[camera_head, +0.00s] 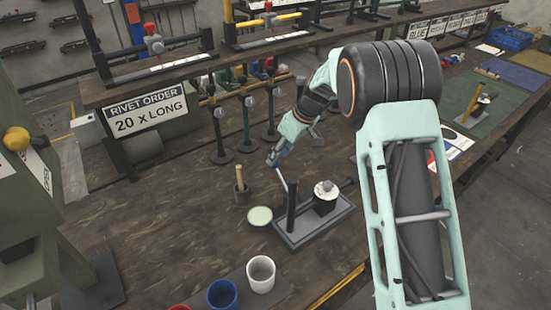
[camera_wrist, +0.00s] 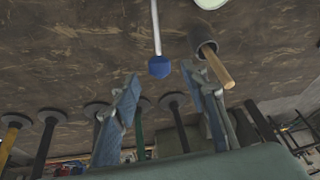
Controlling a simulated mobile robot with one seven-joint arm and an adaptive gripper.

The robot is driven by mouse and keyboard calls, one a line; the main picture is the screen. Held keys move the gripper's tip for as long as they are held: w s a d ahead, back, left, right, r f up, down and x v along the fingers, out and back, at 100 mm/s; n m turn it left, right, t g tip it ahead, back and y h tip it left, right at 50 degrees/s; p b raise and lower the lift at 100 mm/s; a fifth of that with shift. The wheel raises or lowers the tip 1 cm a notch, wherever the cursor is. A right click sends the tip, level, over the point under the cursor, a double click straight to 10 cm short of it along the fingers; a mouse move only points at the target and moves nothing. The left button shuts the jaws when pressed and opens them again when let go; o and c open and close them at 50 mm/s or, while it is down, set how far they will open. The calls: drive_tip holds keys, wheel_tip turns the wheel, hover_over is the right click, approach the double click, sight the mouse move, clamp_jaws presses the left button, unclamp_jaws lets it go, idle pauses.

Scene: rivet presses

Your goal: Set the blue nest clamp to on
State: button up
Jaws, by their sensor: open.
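The nest clamp appears as a pale rod with a blue faceted knob (camera_wrist: 158,67) in the wrist view. In the head view its light lever (camera_head: 281,180) rises at a tilt from the left side of a grey fixture base (camera_head: 290,235). My gripper (camera_head: 273,160) is above and behind the lever. In the wrist view my gripper (camera_wrist: 160,80) is open, its two fingers on either side of the knob's line. I see no contact, and the knob is not clear in the head view.
A wooden-handled tool in a dark cup (camera_head: 240,190) stands left of the fixture, near a pale dish (camera_head: 260,215). A white cup (camera_head: 261,274) and a blue cup (camera_head: 222,295) are in front.

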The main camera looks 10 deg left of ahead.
drive_tip(key=shift+x, duration=1.9)
drive_tip(key=shift+c, duration=0.4)
clamp_jaws()
